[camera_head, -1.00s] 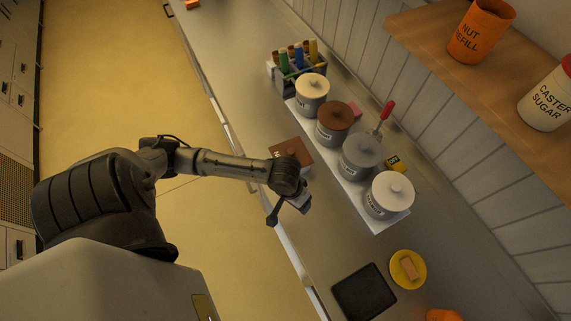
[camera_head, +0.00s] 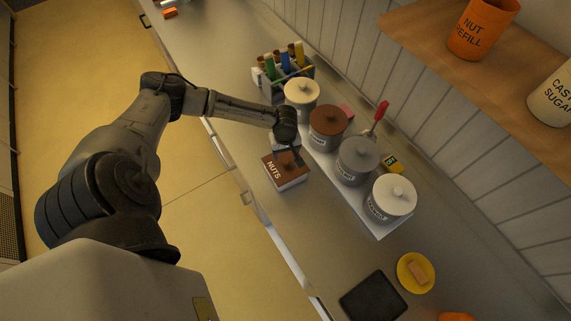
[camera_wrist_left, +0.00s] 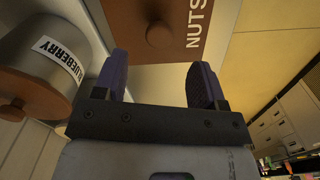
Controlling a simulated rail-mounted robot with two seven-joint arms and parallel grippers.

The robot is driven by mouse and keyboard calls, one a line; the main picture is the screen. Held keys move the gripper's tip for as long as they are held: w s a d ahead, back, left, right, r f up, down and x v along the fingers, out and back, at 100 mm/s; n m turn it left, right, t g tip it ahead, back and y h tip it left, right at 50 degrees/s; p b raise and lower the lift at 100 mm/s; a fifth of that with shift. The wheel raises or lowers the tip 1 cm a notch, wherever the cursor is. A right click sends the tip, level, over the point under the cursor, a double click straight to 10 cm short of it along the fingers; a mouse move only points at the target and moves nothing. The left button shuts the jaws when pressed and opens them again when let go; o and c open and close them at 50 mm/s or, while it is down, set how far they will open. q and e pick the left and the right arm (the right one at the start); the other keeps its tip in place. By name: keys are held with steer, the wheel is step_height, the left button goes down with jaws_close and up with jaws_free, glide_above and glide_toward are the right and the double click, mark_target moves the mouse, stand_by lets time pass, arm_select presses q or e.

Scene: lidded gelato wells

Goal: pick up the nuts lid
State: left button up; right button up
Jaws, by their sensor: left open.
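The nuts lid (camera_head: 291,163) is a brown square lid with a small knob, on a box marked NUTS near the counter's front edge. In the left wrist view the brown lid (camera_wrist_left: 185,48) and its round knob (camera_wrist_left: 159,34) show beyond the fingertips, with NUTS lettered at the right. My left gripper (camera_head: 297,157) is at the lid's far side in the head view. In the wrist view the left gripper (camera_wrist_left: 161,75) has its fingers wide apart with nothing between them, and the knob lies ahead of the gap. My right gripper is not in view.
Lidded round wells stand in a row beside it: cream (camera_head: 301,91), brown (camera_head: 327,121), grey (camera_head: 358,157) and white (camera_head: 391,195). The blueberry well (camera_wrist_left: 38,75) is close to the left finger. A dark square mat (camera_head: 373,294) and yellow plate (camera_head: 416,272) lie nearer.

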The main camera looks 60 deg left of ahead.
mark_target(285, 160)
arm_select(q)
steer(key=shift+f+p, duration=0.5)
steer(key=shift+f, duration=3)
steer(key=shift+c, duration=0.4)
steer(key=c, duration=0.9)
